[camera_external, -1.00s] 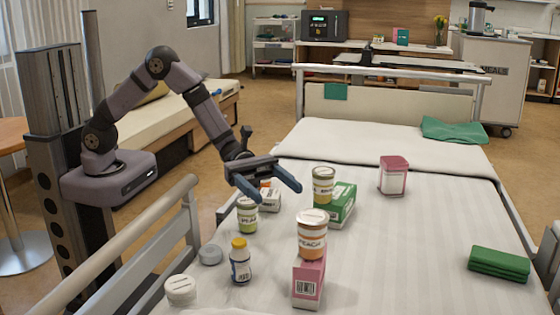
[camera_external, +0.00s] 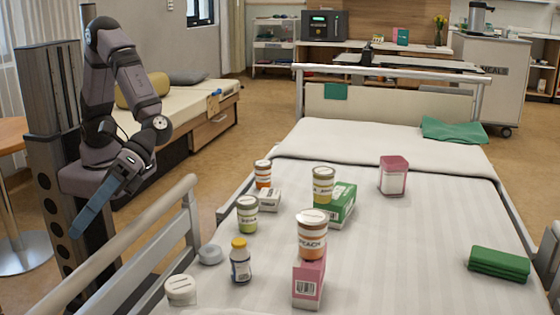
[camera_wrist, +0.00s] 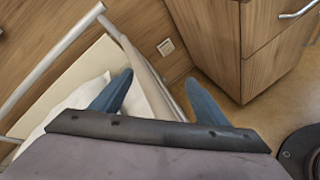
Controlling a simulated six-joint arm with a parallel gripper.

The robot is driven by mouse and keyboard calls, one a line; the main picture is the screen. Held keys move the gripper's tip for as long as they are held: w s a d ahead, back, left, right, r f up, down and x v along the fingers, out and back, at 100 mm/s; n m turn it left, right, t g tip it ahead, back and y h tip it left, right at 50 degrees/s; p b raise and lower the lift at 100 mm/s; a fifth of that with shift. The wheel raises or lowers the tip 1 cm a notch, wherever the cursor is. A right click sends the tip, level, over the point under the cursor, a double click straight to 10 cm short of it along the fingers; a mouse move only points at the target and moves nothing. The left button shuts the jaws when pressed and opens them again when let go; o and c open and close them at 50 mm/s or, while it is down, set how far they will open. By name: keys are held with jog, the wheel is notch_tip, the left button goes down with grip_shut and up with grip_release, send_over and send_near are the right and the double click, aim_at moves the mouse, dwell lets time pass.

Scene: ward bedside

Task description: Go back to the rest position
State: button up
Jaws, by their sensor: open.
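My gripper (camera_external: 101,205) is at the left of the external view, folded back beside my base and outside the bed rail. Its blue fingers point down and to the left. In the wrist view the two blue fingers (camera_wrist: 150,95) stand apart with nothing between them, so it is open and empty. The arm is drawn in close above its base, clear of the bed and of the jars on it.
The bed rail (camera_external: 120,255) runs close to the right of my gripper. On the bed stand a peach jar (camera_external: 312,238) on a pink box (camera_external: 309,280), a green-labelled jar (camera_external: 247,216), a small bottle (camera_external: 240,264) and a green box (camera_external: 342,207). A round table (camera_external: 12,135) is at far left.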

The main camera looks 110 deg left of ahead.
jog(key=s+a+f+m+t+y+b, duration=0.15)
jog(key=a+f+y, duration=0.3)
jog(key=a, duration=0.75)
jog(key=s+a+f+m+y, duration=0.25)
jog(key=a+f+y, duration=0.2)
jog(key=a, duration=0.85)
jog(key=s+a+f+m+t+y+b, duration=0.1)
jog(key=a+f+m+y, duration=0.3)
jog(key=a, duration=0.8)
notch_tip(320, 180, up, 35)
jog(key=a+p, duration=0.1)
jog(key=p, duration=3.5)
jog(key=shift+s+f, duration=0.15)
